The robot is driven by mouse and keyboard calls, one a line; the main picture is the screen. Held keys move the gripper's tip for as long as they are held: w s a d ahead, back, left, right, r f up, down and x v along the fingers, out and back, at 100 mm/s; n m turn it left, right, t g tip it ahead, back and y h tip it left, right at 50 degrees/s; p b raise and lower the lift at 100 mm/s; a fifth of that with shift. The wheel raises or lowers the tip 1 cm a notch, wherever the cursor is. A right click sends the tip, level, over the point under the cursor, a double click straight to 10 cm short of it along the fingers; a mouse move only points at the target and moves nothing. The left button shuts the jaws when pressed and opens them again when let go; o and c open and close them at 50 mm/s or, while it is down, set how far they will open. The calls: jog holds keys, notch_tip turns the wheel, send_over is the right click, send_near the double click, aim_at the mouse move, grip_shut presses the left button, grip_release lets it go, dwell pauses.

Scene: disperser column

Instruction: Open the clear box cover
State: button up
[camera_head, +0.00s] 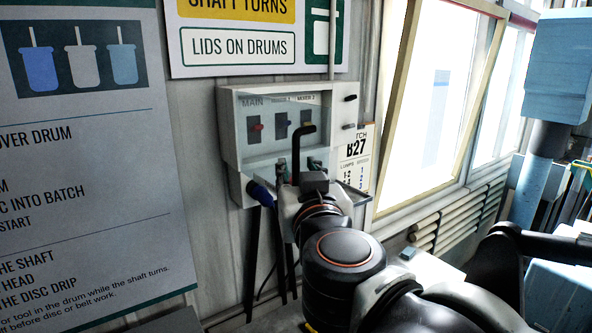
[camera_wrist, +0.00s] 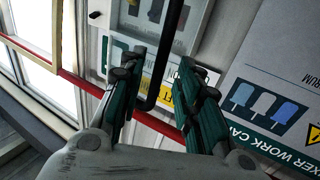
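The pale wall box (camera_head: 231,130) has a clear front, with MAIN and MIXER labels and small coloured switches behind it. The cover looks closed, but its lower edge is partly hidden by my arm. A black bent bar (camera_head: 309,143) stands out in front of the box. It also shows in the wrist view (camera_wrist: 166,62), running down between my fingers and hooking left. My gripper (camera_head: 297,168) is at the lower middle of the box. In the wrist view my gripper (camera_wrist: 160,68) has its two green fingers apart, one on each side of the bar. I cannot tell whether either touches it.
A large work card (camera_head: 90,170) covers the wall at left.

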jog(key=s+d, duration=0.1)
jog(key=s, duration=0.7)
jog(key=shift+s, duration=0.15)
jog(key=shift+d, duration=0.1)
jog(key=shift+f, duration=0.1)
notch_tip(320, 180, down, 31)
jog(key=n+g+y+b, duration=0.4)
jog(key=y+b, duration=0.1)
jog(key=b, duration=1.7)
jog(key=s+d+f+m+g+h+b, duration=0.2)
jog(key=d+f+b, duration=0.2)
jog(key=f, duration=0.6)
jog(key=s+d+f+m+g+h+b, duration=0.1)
jog(key=d+f+g+h+b, duration=0.1)
jog(key=d+f+b, duration=0.3)
jog(key=s+d+f+m+g+h+b, duration=0.2)
jog(key=d+f+b, duration=0.3)
jog(key=d+f, duration=0.4)
notch_tip(320, 180, down, 6)
jog(key=shift+s+m+g+h, duration=0.3)
jog(key=shift+g+h, duration=0.1)
jog(key=shift+h, duration=0.4)
